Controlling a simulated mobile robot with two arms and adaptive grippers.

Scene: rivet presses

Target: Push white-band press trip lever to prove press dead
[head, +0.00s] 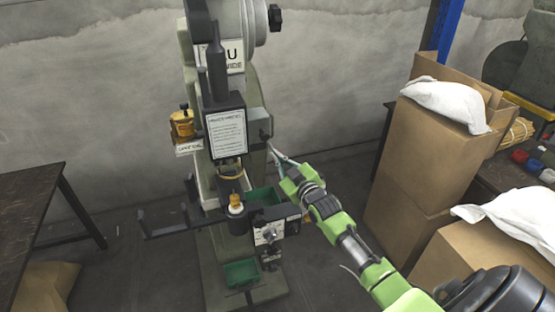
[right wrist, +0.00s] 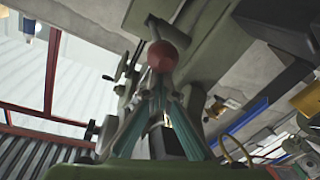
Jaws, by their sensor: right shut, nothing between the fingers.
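The press (head: 228,120) stands upright in the middle of the head view, with a printed notice (head: 228,134) on its front. A pale strip runs down its column; I cannot tell if this is the white band. A red ball knob (right wrist: 162,56) on a short lever shows in the right wrist view, just beyond my fingertips. My right gripper (head: 271,148) is shut and empty at the press's right side, close to a small dark knob (head: 264,135). It also shows in the right wrist view (right wrist: 160,88). Contact with the ball is unclear. My left gripper is out of view.
An orange device (head: 182,125) is mounted on the press's left. Green bins (head: 241,273) sit low on it, and a dark bracket (head: 165,229) juts left. Stacked cardboard boxes (head: 420,165) stand at the right. A dark table (head: 30,190) is at the left, with open floor between.

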